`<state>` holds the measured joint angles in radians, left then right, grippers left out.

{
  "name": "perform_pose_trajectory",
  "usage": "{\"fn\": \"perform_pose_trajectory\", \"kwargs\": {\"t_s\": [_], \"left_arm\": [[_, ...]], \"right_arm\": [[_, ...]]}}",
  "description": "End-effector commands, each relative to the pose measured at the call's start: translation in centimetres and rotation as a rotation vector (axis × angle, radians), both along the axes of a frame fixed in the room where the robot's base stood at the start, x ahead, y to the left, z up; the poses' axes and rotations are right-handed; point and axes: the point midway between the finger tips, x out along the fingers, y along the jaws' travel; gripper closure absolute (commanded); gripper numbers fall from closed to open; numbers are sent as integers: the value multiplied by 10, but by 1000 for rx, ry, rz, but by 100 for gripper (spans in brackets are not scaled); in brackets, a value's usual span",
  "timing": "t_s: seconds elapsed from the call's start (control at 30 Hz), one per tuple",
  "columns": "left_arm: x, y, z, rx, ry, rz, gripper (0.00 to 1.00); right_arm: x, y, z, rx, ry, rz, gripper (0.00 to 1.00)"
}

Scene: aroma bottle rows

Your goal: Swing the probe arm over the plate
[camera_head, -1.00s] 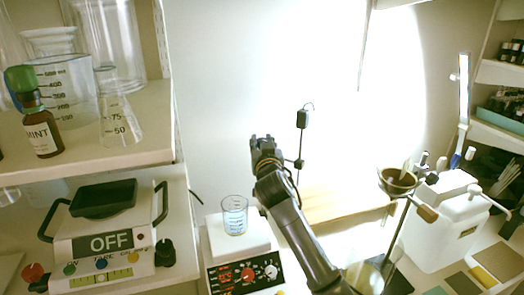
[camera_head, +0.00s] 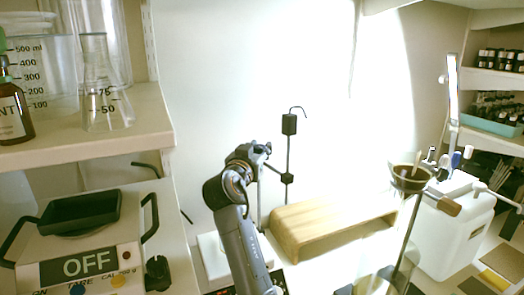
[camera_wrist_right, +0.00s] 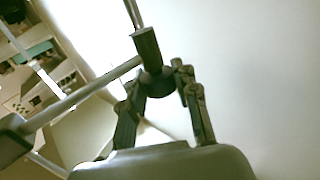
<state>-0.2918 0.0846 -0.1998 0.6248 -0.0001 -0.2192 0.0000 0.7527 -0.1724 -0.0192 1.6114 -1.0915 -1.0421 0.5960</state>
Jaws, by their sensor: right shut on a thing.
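The probe stand shows in the camera_head view as a thin upright rod with a black block (camera_head: 288,124) near its hooked top and a dark clamp lower down. My right gripper (camera_head: 258,152) is beside it, just left of the rod. In the camera_wrist_right view my right gripper's fingers (camera_wrist_right: 165,90) are closed at a dark cylindrical piece of the probe arm (camera_wrist_right: 147,47), with rods running from it. The white hotplate (camera_head: 208,258) is partly hidden behind my right forearm; no beaker shows on it. My left gripper is not in view.
A wooden box-like stand (camera_head: 305,240) is right of my forearm. A dark funnel bowl (camera_head: 410,178) and a white container (camera_head: 455,230) stand farther right. A scale reading OFF (camera_head: 88,262) and a shelf (camera_head: 100,135) with glassware are at left.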

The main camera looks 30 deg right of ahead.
Motion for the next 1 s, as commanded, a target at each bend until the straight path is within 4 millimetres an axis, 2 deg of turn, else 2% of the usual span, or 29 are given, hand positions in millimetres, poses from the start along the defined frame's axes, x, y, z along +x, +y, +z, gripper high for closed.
{"fn": "perform_pose_trajectory", "kwargs": {"t_s": [0.3, 0.33, 0.4, 0.43, 0.77, 0.87, 1.0], "left_arm": [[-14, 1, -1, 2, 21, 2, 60], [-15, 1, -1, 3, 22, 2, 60], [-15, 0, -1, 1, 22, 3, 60], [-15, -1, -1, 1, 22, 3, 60], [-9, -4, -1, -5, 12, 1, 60], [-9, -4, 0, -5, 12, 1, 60], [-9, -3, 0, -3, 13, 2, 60]], "right_arm": [[0, 1, 1, 0, -1, 2, 100], [0, 1, 1, 0, -1, 2, 64], [0, 1, 1, 0, -1, 2, 50], [0, 1, 1, 0, -1, 2, 46], [0, 0, 3, 0, -1, 1, 46], [0, 0, 12, 1, -4, 1, 46], [0, 0, 39, 1, -6, 1, 46]]}}
